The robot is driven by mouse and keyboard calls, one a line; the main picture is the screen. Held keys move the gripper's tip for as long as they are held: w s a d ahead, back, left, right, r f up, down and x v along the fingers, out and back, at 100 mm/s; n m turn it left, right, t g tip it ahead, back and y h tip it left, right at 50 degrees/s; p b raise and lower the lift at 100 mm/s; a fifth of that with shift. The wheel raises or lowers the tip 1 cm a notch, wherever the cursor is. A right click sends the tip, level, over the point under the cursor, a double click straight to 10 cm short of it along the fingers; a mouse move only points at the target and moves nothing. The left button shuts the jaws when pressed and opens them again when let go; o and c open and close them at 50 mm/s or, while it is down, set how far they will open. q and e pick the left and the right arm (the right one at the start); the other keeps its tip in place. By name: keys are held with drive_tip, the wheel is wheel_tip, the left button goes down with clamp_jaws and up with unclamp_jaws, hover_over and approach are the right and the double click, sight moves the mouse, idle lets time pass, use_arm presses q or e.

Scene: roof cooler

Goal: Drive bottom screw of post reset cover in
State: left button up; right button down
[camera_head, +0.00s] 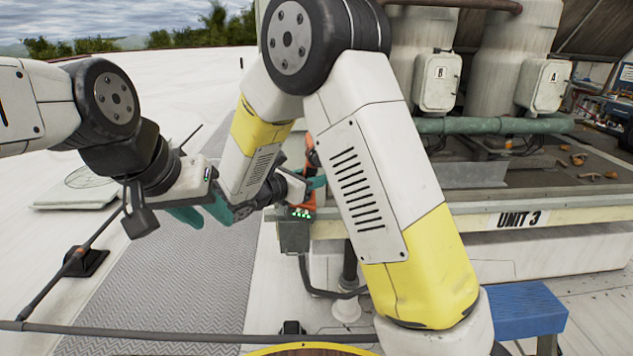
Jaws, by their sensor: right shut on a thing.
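My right gripper (311,182) has teal fingers and is shut on an orange and black power tool (312,158). The tool is upright beside the left end of the unit, and part of it is hidden behind my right arm. Small green lights show low on the tool, just above a grey box (293,236) with a dark cable. I cannot make out the reset cover or its bottom screw. My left gripper (203,213) appears open and empty, to the left of my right wrist, its teal fingers apart.
A blue step (526,310) stands lower right. A grey walkway mat (160,300) lies left; a dark rail crosses low in front.

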drive_tip(key=shift+w+r, duration=0.1)
drive_tip(key=shift+w, duration=2.55)
drive_tip(key=shift+w+r, duration=0.15)
drive_tip(key=shift+w, duration=1.15)
idle(1.1)
drive_tip(key=shift+w, duration=0.25)
idle(1.0)
drive_tip(key=shift+s, duration=3.55)
